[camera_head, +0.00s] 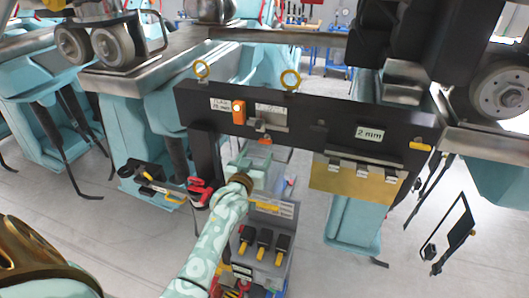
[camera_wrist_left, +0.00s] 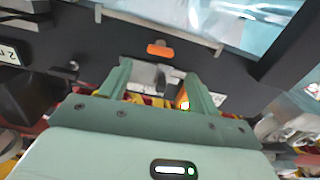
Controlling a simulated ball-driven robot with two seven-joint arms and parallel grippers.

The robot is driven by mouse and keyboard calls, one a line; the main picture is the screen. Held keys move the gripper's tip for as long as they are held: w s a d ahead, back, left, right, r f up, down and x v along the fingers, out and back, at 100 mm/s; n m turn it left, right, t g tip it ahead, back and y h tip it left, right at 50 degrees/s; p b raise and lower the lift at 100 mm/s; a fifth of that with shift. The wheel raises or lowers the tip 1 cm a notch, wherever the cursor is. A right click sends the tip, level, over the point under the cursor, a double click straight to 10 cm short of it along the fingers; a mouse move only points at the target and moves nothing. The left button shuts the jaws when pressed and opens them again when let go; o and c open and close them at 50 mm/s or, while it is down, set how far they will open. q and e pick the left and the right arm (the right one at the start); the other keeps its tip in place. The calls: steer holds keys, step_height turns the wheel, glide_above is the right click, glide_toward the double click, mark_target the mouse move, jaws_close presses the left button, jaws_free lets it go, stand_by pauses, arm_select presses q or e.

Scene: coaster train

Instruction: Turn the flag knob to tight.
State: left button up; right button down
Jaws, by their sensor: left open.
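A long black beam (camera_head: 305,131) spans the head view and carries a small grey knob (camera_head: 260,126) under a pale label, which I take for the flag knob. An orange square (camera_head: 239,112) sits beside it, next to a white label (camera_head: 219,105) reading 25 mm. My left gripper (camera_head: 262,153) is open just below the knob. In the left wrist view, its two green fingers (camera_wrist_left: 158,72) stand either side of a grey part (camera_wrist_left: 150,76), apparently the knob; contact cannot be told. The knob's pointer setting is unreadable. My right gripper is not seen.
A brass plate (camera_head: 355,183) hangs under the beam near a 2 mm label (camera_head: 369,133). A grey tool cart (camera_head: 262,240) stands below. A wheel set (camera_head: 505,90) is at right. Floor shows between teal supports.

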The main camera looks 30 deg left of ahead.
mark_target(264, 142)
arm_select(q)
steer(key=b+x, duration=0.1)
steer(key=x, duration=0.1)
steer(key=b+x, duration=0.3)
steer(key=x, duration=0.1)
steer(key=shift+w+f, duration=0.3)
steer(key=shift+w+a+r+b, duration=0.15)
steer(key=shift+w+r+b, duration=0.05)
steer(key=shift+w+b, duration=0.15)
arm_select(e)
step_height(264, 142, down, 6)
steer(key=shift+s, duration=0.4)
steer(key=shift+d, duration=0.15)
arm_select(q)
steer(key=c, duration=1)
steer(key=shift+r+m+p, duration=0.2)
steer(key=shift+m+p, duration=0.2)
steer(key=shift+p, duration=0.15)
steer(key=shift+f, duration=0.15)
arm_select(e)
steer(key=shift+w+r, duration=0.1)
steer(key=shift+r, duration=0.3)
